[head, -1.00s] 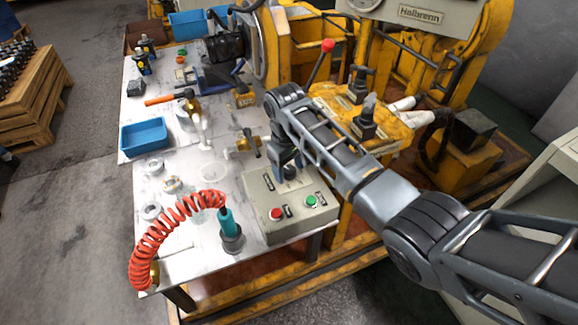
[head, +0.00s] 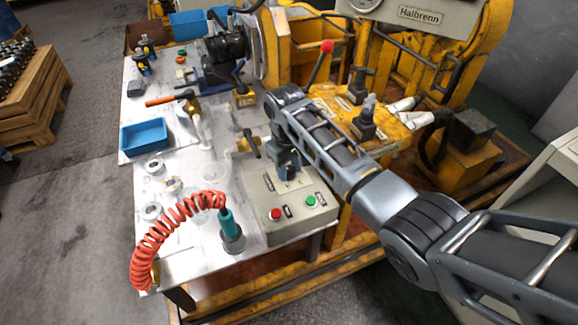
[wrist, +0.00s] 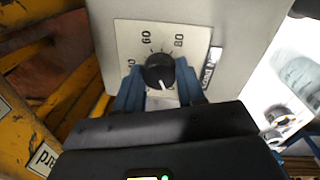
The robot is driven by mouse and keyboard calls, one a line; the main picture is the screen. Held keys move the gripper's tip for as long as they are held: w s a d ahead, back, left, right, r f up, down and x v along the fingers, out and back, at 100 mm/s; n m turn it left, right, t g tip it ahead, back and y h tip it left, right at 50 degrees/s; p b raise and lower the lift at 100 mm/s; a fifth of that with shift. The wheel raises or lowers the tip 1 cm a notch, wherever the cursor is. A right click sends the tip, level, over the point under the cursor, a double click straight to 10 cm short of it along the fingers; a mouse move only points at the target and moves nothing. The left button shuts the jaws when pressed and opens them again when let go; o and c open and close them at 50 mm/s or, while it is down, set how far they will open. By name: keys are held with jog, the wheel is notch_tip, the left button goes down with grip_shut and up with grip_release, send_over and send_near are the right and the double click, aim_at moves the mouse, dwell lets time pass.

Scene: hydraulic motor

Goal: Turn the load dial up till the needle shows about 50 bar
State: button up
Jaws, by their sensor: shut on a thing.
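The load dial (wrist: 158,66) is a round black knob with a white mark, on a pale plate with figures such as 60 and 80 around it. The mark points towards the bottom of the wrist view. My gripper (wrist: 160,82) is shut on the dial, one blue finger on each side of it. In the head view my gripper (head: 289,168) reaches down to the grey control box (head: 290,228) and hides the dial. A pressure gauge (head: 364,4) is cut off at the top edge, so its needle cannot be read.
The control box has a red button (head: 275,214) and a green button (head: 310,200) in front of my gripper. A red coiled hose (head: 150,243) and a teal-handled tool (head: 228,222) stand to the left. A red-knobbed lever (head: 327,47) rises behind my arm.

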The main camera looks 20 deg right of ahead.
jog(key=m+p, duration=0.2)
jog(key=m, duration=0.3)
jog(key=shift+a+r, duration=0.1)
jog(key=m, duration=0.5)
jog(key=shift+w+m+g+p, duration=0.15)
jog(key=shift+m+g+p, duration=0.15)
jog(key=shift+m+p, duration=0.1)
dwell(0.3)
jog(key=o, duration=1.1)
jog(key=shift+c, duration=0.2)
notch_tip(320, 180, up, 8)
jog(key=shift+w+a+f, duration=0.1)
jog(key=shift+f, duration=0.1)
